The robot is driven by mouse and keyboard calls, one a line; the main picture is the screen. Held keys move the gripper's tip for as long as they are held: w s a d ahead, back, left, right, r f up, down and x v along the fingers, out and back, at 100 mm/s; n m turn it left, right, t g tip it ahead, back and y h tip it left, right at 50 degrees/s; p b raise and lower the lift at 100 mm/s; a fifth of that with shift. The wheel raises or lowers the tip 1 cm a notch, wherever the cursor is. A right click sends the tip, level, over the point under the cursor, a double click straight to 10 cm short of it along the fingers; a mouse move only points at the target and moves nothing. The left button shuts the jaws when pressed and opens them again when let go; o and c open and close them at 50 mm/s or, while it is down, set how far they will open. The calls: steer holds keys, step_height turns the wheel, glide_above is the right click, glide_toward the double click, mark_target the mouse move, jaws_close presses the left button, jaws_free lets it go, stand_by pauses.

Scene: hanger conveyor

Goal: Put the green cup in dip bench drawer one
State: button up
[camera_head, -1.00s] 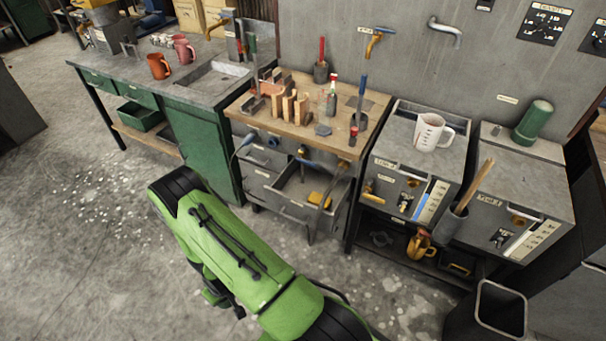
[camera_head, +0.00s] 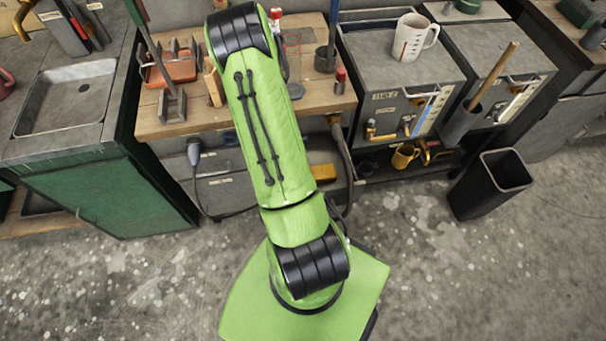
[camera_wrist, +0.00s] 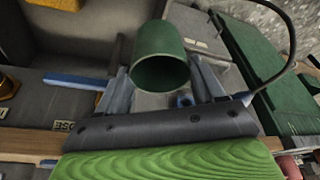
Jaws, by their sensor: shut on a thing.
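The green cup (camera_wrist: 160,62) is held between the two fingers of my gripper (camera_wrist: 165,88) in the wrist view, its dark open mouth facing the camera. My gripper is shut on it. In the head view my own arm hides the gripper and the cup. The wooden-topped bench (camera_head: 180,122) has grey drawers below; one open drawer (camera_head: 336,198) with a yellow block (camera_head: 322,172) inside shows partly, right of my arm. Grey drawer fronts also show behind the cup in the wrist view. I cannot read which drawer is number one.
A green cabinet with a sink (camera_head: 110,195) stands left. A dark bin (camera_head: 490,183) stands on the floor at right. Tools stand on the bench top.

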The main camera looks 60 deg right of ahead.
steer(key=s+d+m+b, duration=0.1)
steer(key=s+d+b, duration=0.1)
steer(key=s+d, duration=0.3)
steer(key=f+b, duration=0.1)
steer(key=f, duration=0.3)
steer(key=f+b, duration=0.1)
steer(key=f, duration=0.3)
steer(key=f+b, duration=0.1)
steer(key=f, duration=0.4)
steer(key=shift+s+a, duration=0.2)
steer(key=shift+a, duration=0.15)
steer(key=w+d, duration=0.2)
steer(key=d, duration=0.1)
steer(key=shift+w+f+b, duration=0.1)
steer(key=shift+w+b, duration=0.2)
steer(key=shift+w, duration=0.1)
steer(key=shift+f, duration=0.55)
steer(key=shift+s, duration=0.1)
steer(key=shift+f+b, duration=0.15)
steer(key=shift+b, duration=0.15)
steer(key=o, duration=1.4)
steer(key=shift+o, duration=0.2)
